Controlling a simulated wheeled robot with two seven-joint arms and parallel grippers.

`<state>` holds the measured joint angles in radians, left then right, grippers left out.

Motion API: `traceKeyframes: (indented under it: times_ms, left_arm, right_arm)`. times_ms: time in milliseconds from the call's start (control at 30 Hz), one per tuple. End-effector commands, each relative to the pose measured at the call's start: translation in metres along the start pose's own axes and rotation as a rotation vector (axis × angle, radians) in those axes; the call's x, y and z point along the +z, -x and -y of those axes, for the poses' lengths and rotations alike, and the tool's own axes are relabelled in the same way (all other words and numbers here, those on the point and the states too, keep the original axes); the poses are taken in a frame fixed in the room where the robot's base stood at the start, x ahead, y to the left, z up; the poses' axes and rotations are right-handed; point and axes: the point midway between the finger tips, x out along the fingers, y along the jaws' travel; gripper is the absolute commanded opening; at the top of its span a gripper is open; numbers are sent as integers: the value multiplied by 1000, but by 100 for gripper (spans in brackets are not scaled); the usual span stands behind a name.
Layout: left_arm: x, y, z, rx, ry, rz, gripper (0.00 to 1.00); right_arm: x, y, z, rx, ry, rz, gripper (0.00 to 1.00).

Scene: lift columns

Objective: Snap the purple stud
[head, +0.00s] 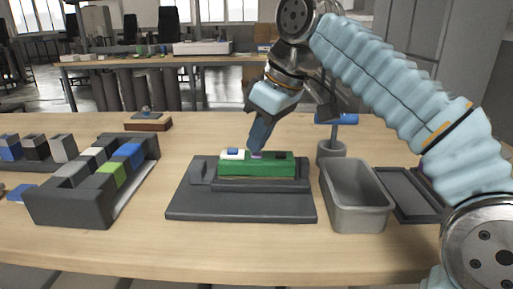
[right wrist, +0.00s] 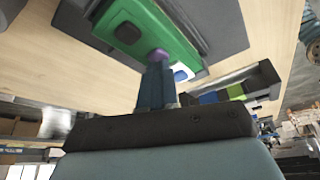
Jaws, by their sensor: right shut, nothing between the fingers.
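The purple stud (head: 256,155) sits on the green block (head: 257,170), which rests on a dark grey base (head: 240,205) on the table. In the right wrist view the purple stud (right wrist: 159,55) shows just beyond my fingertips. My right gripper (head: 256,142) is shut and empty, pointing down at the stud, with its tips at or just above it; I cannot tell whether they touch. A white piece with a blue top (head: 234,154) is on the block left of the stud, and a dark piece (head: 276,154) is right of it. My left gripper is not in view.
A dark rack (head: 70,207) with coloured blocks stands at left. A grey bin (head: 357,198) and a dark tray (head: 405,195) are at right. A grey cup (head: 332,152) with a blue-handled tool (head: 337,119) stands behind the bin. The table front is clear.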

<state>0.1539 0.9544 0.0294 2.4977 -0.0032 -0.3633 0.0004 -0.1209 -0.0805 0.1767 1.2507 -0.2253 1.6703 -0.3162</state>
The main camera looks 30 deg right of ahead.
Motion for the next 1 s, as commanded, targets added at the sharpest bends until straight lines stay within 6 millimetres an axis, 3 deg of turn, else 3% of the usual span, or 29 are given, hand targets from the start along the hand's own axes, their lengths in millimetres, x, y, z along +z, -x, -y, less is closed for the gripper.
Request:
traceKeyframes:
  times_ms: [167, 500, 1000]
  left_arm:
    - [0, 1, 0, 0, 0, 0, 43]
    - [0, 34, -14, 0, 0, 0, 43]
    - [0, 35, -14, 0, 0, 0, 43]
  right_arm:
    - [-1, 1, 0, 0, 0, 0, 0]
    - [-14, 33, 0, 0, 0, -1, 0]
    - [-32, 73, 0, 0, 2, -2, 0]
